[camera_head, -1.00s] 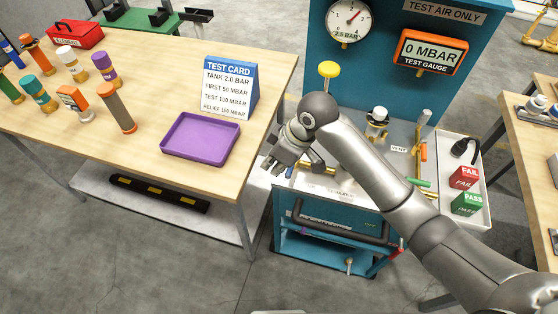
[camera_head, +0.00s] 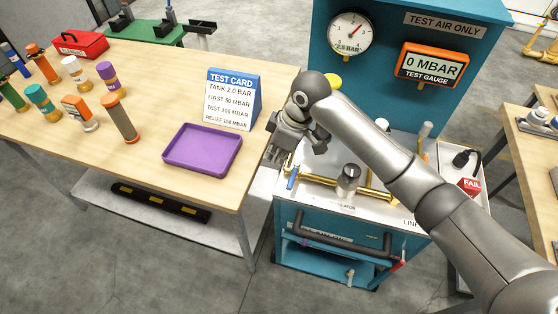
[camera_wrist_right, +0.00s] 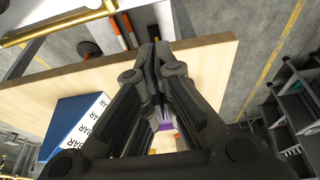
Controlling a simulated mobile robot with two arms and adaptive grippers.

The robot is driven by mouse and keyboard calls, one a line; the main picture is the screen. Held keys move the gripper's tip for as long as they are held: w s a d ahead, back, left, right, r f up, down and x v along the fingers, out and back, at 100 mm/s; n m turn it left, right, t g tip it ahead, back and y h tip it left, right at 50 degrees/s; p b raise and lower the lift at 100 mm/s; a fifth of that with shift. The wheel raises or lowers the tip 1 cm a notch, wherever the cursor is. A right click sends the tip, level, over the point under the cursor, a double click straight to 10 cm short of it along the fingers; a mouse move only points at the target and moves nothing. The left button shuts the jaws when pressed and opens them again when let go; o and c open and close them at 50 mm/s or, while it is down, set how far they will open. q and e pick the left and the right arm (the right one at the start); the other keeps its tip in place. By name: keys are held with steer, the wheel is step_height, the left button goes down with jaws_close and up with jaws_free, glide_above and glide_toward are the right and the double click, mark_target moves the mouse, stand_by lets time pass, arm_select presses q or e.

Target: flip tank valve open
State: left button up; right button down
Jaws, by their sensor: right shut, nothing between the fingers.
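A brass pipe line (camera_head: 376,193) runs across the white top of the teal test cart (camera_head: 300,217). A small blue lever (camera_head: 292,178) stands at the pipe's left end, and a dark regulator knob (camera_head: 348,178) sits on the pipe to its right. No label on the lever is readable. My right gripper (camera_head: 273,156) is shut and empty, fingers pointing down, up and left of the blue lever and apart from it in the picture. The wrist view shows its closed fingers (camera_wrist_right: 154,58) with brass pipe (camera_wrist_right: 45,28) at the upper left. My left gripper is not in view.
The wooden bench (camera_head: 60,130) at left holds a test card (camera_head: 232,100), a purple tray (camera_head: 170,160) and several coloured fittings. The cart's back panel carries a dial gauge (camera_head: 350,34) and a 0 MBAR test gauge (camera_head: 432,65). My right arm covers the cart's right part.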

mark_target(293, 176)
steer(key=f+p, duration=0.1)
steer(key=f, duration=0.1)
steer(key=f+p, duration=0.1)
steer(key=f, duration=0.2)
steer(key=f+p, duration=0.1)
steer(key=f, duration=0.1)
steer(key=shift+d+f, duration=0.25)
steer(key=shift+s+d, duration=0.25)
steer(key=shift+d, duration=0.15)
steer(key=shift+a, duration=0.1)
steer(key=shift+d+p, duration=0.2)
steer(key=shift+p, duration=0.15)
